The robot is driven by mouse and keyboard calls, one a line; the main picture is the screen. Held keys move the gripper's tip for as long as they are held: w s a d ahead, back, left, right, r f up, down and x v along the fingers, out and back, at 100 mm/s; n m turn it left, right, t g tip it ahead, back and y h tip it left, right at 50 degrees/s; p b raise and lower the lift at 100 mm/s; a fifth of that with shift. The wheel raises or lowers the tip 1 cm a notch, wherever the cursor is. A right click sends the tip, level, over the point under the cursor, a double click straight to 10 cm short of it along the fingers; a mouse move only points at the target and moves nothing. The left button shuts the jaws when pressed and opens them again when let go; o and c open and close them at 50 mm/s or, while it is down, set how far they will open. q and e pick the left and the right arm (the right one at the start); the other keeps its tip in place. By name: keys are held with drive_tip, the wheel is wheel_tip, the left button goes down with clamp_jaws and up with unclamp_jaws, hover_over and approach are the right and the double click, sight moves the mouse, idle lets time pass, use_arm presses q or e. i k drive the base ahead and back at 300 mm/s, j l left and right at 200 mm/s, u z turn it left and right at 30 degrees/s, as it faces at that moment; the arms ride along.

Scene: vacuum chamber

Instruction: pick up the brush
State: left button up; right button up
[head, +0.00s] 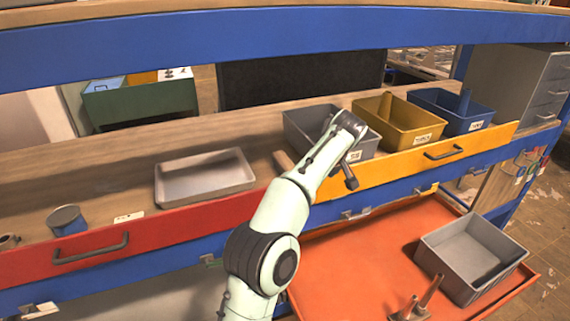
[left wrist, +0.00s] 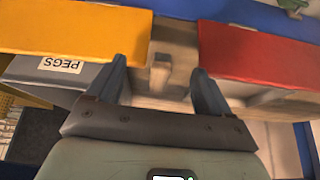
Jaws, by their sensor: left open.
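A tan wooden piece that looks like the brush (head: 283,162) lies on the wooden shelf between the flat grey tray and the grey bin, partly hidden by my left arm. In the left wrist view its block-like wooden end (left wrist: 160,75) shows between my fingers; bristles cannot be made out. My left gripper (head: 350,174) reaches over the shelf in front of the grey bin. In the left wrist view its two fingers (left wrist: 161,88) are spread apart, with nothing held. My right gripper is not in view.
A grey bin labelled PEGS (left wrist: 62,72), a yellow bin (head: 398,122) and a blue bin (head: 450,110) stand at right. Below run red (head: 180,226) and yellow (head: 470,142) drawer fronts. The flat grey tray (head: 204,180) and a blue can (head: 67,220) are left. A blue beam (head: 280,38) crosses above.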

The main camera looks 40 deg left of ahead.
sight(283, 162)
drive_tip(key=i+j, duration=0.1)
drive_tip(key=j, duration=0.25)
drive_tip(key=i+j, duration=0.1)
drive_tip(key=j, duration=0.25)
drive_tip(key=k+j, duration=0.1)
drive_tip(key=j, duration=0.2)
drive_tip(key=k+j, duration=0.15)
drive_tip(key=j, duration=0.15)
